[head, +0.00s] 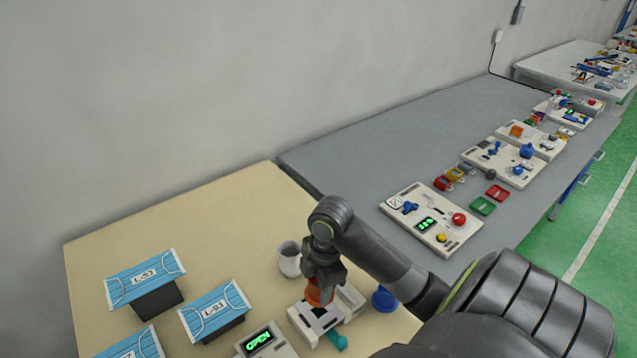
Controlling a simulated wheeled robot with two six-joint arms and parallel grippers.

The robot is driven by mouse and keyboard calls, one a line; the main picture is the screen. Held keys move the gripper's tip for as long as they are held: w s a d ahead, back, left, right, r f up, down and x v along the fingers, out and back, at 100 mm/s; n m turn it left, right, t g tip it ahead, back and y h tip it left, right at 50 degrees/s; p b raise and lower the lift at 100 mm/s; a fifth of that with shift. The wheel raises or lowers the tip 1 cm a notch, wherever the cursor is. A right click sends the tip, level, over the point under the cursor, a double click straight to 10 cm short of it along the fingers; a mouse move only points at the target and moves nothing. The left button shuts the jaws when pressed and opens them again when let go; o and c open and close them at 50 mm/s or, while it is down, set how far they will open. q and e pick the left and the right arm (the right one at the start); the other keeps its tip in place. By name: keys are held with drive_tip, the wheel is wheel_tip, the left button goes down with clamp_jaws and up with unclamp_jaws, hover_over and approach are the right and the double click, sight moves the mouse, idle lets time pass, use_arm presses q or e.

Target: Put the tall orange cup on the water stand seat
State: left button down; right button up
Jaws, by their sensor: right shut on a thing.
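The orange cup (317,296) is in the jaws of my right gripper (322,284), which comes down from above and is shut on it. The gripper hides the cup's upper part. The cup is over a white stand (303,323) with dark patches on top, near the table's front. I cannot tell whether the cup's bottom touches the stand. My left gripper is not in view.
A grey-white cup (289,260) stands just left of my gripper. A blue round thing (384,299) is to the right, and a teal piece (338,341) is in front. A box with a green "OPEN" display (258,341) and blue masks (145,276) are to the left.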

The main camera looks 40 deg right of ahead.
sight(318, 301)
drive_tip(key=shift+a+f, duration=0.1)
drive_tip(key=shift+f, duration=0.3)
wheel_tip(318, 301, down, 4)
drive_tip(key=shift+r, duration=0.2)
drive_tip(key=shift+f, duration=0.5)
use_arm(q)
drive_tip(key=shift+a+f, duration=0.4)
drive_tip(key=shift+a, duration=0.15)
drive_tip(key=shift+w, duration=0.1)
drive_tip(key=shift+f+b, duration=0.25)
drive_tip(key=shift+b, duration=0.2)
use_arm(e)
drive_tip(key=shift+f, duration=0.6)
drive_tip(key=o, duration=1)
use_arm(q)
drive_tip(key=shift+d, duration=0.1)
